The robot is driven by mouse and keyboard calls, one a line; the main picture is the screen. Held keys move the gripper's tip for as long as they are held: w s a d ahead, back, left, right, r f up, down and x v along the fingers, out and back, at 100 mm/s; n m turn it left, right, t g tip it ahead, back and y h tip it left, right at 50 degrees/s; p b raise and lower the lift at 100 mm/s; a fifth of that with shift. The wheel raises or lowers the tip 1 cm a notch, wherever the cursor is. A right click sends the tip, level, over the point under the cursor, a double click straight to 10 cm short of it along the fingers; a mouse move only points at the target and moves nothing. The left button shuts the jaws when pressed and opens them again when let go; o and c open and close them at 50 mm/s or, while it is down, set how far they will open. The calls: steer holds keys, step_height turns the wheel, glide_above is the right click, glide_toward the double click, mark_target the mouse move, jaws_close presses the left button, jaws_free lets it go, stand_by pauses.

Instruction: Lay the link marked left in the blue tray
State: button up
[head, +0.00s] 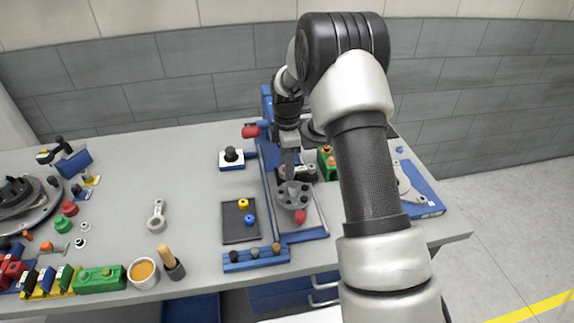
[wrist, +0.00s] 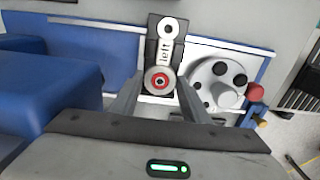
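The link marked left (wrist: 165,55) is grey, with a ring at one end and a larger round end with a red centre. In the wrist view it lies on a dark block on the blue and white fixture. My gripper (wrist: 159,90) is open, its fingers apart on either side of the link's red-centred end; I cannot tell whether they touch it. In the head view my gripper (head: 290,165) is low over the fixture (head: 306,237), and the link is mostly hidden. A flat blue tray-like piece (head: 424,193) with grey parts lies at the right, partly behind my arm.
A grey disc with dark holes (head: 293,195) and a red knob (head: 300,216) sit close to my gripper. A green block (head: 327,163) is beside it. Another grey link (head: 157,215) lies on the table, with clear room around it. A black tray (head: 240,231) holds small coloured parts.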

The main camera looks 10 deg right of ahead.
steer(key=shift+r, duration=0.2)
steer(key=shift+c, duration=0.3)
steer(key=shift+r+p, duration=1.45)
steer(key=shift+r, duration=0.9)
steer(key=shift+r, duration=0.35)
step_height(320, 180, up, 6)
steer(key=r+p, duration=0.1)
steer(key=p, duration=0.2)
steer(key=s+f+m+b, duration=0.1)
steer(key=s+f+m, duration=0.1)
steer(key=s+m, duration=0.3)
steer(key=s+f+m+b, duration=0.1)
steer(key=s+f+m, duration=0.1)
steer(key=s+m, duration=0.3)
steer(key=s+f+m, duration=0.2)
steer(key=s+m, duration=0.3)
steer(key=m, duration=0.2)
steer(key=shift+s+f+m+b, duration=0.15)
steer(key=shift+s+m+b, duration=0.15)
steer(key=shift+b, duration=0.1)
steer(key=shift+s+r+p, duration=0.15)
steer(key=shift+r+p, duration=2.05)
steer(key=shift+r, duration=0.2)
